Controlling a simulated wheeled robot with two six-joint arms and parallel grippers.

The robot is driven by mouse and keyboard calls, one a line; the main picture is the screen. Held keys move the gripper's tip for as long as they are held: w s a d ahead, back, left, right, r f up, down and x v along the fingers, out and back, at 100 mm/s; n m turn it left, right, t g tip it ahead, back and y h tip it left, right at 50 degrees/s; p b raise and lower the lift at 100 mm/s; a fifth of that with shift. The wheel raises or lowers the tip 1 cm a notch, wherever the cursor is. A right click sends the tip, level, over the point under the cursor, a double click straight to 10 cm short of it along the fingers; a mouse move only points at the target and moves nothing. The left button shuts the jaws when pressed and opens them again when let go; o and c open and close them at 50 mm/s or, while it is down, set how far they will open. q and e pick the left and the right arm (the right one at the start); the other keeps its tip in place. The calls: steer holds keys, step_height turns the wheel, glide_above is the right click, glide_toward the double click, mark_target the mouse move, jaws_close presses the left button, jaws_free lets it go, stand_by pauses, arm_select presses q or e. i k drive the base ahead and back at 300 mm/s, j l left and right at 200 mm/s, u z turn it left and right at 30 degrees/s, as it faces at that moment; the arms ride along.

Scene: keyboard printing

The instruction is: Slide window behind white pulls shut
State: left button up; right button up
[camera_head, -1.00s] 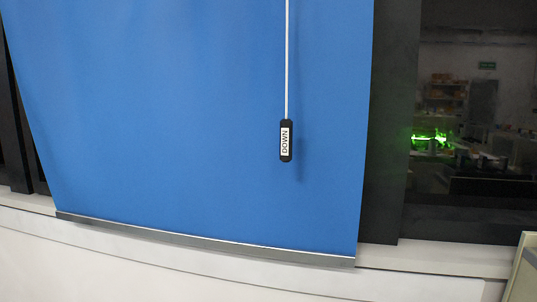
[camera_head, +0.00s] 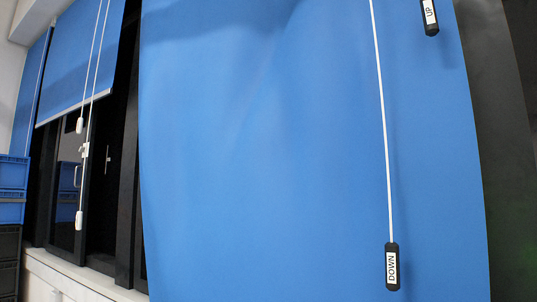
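Two white pulls hang on cords at the left of the view, an upper pull (camera_head: 79,125) and a lower pull (camera_head: 79,220). They hang in front of a dark-framed window (camera_head: 65,195) below a raised blue blind (camera_head: 82,60). A pale latch (camera_head: 84,150) and a pale curved handle (camera_head: 75,176) show on the window by the cords. A very dark stretch (camera_head: 104,205) lies to the right of the pulls; I cannot tell whether it is an open gap or glass. Neither of my grippers is in view.
A large lowered blue blind (camera_head: 290,150) fills the middle and right. Black pulls marked DOWN (camera_head: 392,267) and UP (camera_head: 430,15) hang before it. Blue crates (camera_head: 12,190) are stacked at the far left. A white sill (camera_head: 80,280) runs below the window.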

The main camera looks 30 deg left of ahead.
mark_target(63, 241)
steer(key=u, duration=2.1)
steer(key=i+u, duration=0.25)
steer(key=u, duration=0.15)
steer(key=i, duration=3.35)
